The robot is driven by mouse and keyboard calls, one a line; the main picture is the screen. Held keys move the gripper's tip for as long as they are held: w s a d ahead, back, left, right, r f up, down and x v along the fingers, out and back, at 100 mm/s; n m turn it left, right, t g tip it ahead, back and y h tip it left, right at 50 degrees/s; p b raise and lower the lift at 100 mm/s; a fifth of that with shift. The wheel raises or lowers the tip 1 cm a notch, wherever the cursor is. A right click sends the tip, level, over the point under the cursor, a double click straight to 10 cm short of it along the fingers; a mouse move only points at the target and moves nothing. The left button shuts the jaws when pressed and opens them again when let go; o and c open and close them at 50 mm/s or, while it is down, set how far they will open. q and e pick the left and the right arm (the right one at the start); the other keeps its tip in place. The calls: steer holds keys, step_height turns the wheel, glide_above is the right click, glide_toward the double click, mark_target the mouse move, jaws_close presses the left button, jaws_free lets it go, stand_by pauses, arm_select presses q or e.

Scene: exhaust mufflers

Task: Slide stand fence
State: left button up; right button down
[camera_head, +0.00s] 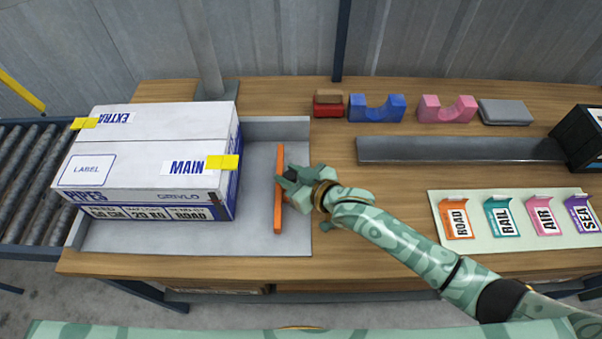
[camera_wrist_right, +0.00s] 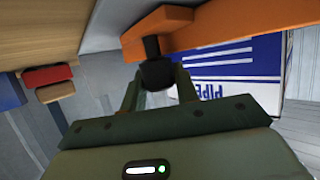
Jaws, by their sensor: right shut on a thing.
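The orange fence (camera_head: 279,190) stands on the grey metal stand plate (camera_head: 262,238), to the right of the white box and apart from it. My right gripper (camera_head: 290,187) is at the fence's right side, shut on its dark knob. In the right wrist view the gripper (camera_wrist_right: 157,88) holds the dark knob (camera_wrist_right: 152,48) that sticks out from the orange fence (camera_wrist_right: 190,32). The white box (camera_head: 150,150) with blue print rests on the plate; its printed side (camera_wrist_right: 225,65) also shows beyond the fence in the wrist view. My left gripper is not in view.
A roller conveyor (camera_head: 25,175) adjoins the table at the left. Red, blue and pink blocks (camera_head: 376,107) stand at the back, with a grey bar (camera_head: 460,150) before them. A mat with label cards (camera_head: 456,219) lies at the right. The plate between box and fence is clear.

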steer(key=a, duration=0.5)
steer(key=shift+a, duration=0.25)
steer(key=c, duration=1.1)
jaws_free()
steer(key=shift+o, duration=0.2)
steer(key=p+v, duration=0.5)
steer(key=v, duration=1.1)
steer(key=shift+p, duration=0.3)
steer(key=shift+d+r, duration=0.1)
steer(key=shift+r, duration=0.05)
